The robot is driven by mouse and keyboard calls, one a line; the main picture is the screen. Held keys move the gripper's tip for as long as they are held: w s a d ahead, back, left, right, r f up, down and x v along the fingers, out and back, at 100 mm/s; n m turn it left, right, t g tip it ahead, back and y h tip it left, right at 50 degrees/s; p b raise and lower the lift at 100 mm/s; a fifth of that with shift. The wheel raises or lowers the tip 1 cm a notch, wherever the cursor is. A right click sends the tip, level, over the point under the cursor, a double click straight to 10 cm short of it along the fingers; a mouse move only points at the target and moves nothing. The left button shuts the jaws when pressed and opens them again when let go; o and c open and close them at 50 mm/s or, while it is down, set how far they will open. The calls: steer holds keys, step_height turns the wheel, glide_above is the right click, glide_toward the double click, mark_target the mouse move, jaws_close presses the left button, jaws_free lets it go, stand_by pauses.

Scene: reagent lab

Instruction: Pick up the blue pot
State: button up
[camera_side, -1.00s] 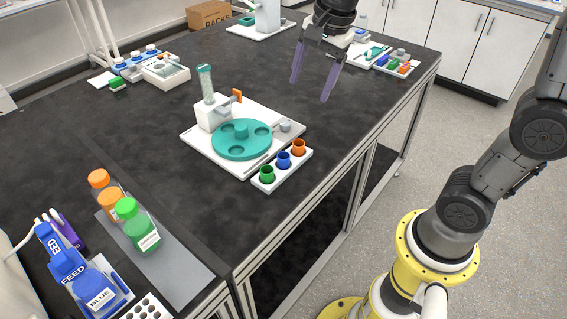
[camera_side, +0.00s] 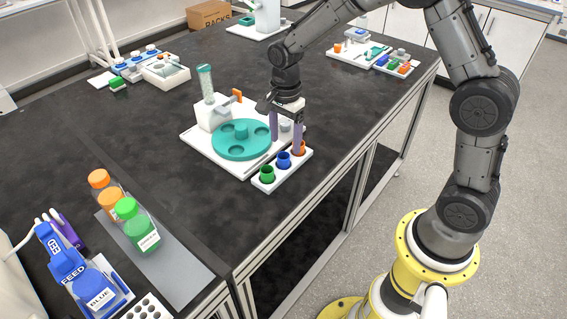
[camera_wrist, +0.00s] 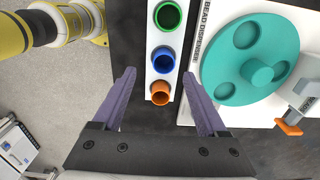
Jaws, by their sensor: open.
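The blue pot (camera_side: 283,160) stands in the middle of a white tray (camera_side: 262,184), between the green pot (camera_side: 267,174) and the orange pot (camera_side: 299,147). In the wrist view the blue pot (camera_wrist: 162,58) lies ahead of the fingertips, with its open top facing up. My gripper (camera_side: 286,138) is open and empty, pointing down over the orange end of the tray. In the wrist view my gripper (camera_wrist: 159,88) has its fingers on either side of the orange pot (camera_wrist: 161,92), and the green pot (camera_wrist: 167,16) is farthest away.
The teal turntable (camera_side: 242,139) of the bead dispenser, with its orange lever (camera_side: 237,95), stands close beside the tray. Bottles (camera_side: 137,226) stand at the near left. The dark bench top (camera_side: 150,130) is clear to the left of the dispenser.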

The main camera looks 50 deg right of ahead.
mark_target(284, 154)
steer(key=shift+w+f, duration=0.15)
steer(key=shift+f, duration=1.35)
steer(key=shift+w+f, duration=0.15)
steer(key=shift+f, duration=1.3)
steer(key=shift+c, duration=0.2)
jaws_close()
